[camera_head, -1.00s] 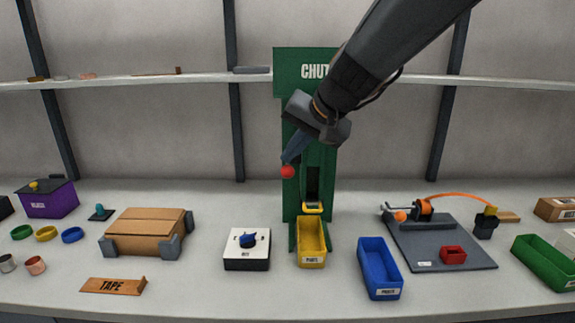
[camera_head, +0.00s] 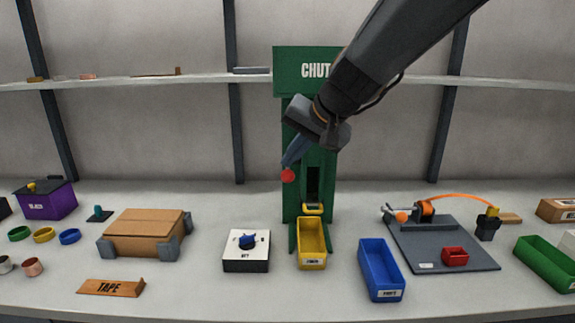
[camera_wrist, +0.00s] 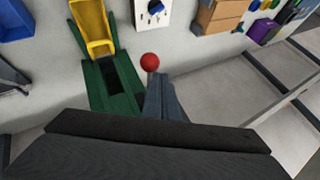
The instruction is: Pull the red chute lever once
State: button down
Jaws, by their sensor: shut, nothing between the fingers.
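The green chute (camera_head: 293,78) stands upright at the back middle of the bench, with a dark slot in its front. The chute lever's red ball (camera_head: 288,176) shows at the chute's left front, just below my gripper's tip. My gripper (camera_head: 292,158) is shut and points down and left in front of the chute. In the wrist view, the red ball (camera_wrist: 149,62) sits just beyond the tip of my gripper (camera_wrist: 156,80). The lever's shaft is mostly hidden, and I cannot tell whether the fingers touch the ball. A yellow bin (camera_head: 312,258) stands under the chute's mouth.
A white-topped box with a blue knob (camera_head: 246,262) is left of the yellow bin. A blue bin (camera_head: 386,290) and a grey board (camera_head: 440,252) with a tape-like device are to the right. A cardboard box (camera_head: 145,240) lies left. A shelf (camera_head: 180,78) runs behind.

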jog(key=shift+s+f+b, duration=0.15)
jog(key=shift+f+b, duration=1.05)
jog(key=shift+f, duration=0.15)
dwell(1.1)
jog(key=shift+r, duration=0.1)
dwell(0.4)
jog(key=shift+w+r+p, duration=0.15)
jog(key=shift+r+p, duration=0.85)
jog(key=shift+r, duration=0.3)
jog(key=shift+w+r+p, duration=0.15)
jog(key=shift+r+p, duration=0.85)
jog(key=shift+r, duration=0.25)
jog(key=r+p, duration=0.2)
jog(key=r, duration=0.1)
jog(key=r+p, duration=0.1)
jog(key=r, duration=0.1)
jog(key=shift+w+p, duration=0.25)
jog(key=shift+p, duration=0.1)
jog(key=shift+f, duration=0.1)
jog(key=s+d+f+n+g+h, duration=0.1)
jog(key=s+d+f+g+h, duration=0.1)
jog(key=s+d+f, duration=0.6)
jog(key=s+d+f+n+g+h, duration=0.1)
jog(key=s+d+f+g+h, duration=0.2)
jog(key=s+d+f, duration=0.5)
jog(key=s+f, duration=0.6)
jog(key=f, duration=0.2)
jog(key=shift+d+f+n, duration=0.25)
jog(key=shift+f+n, duration=0.05)
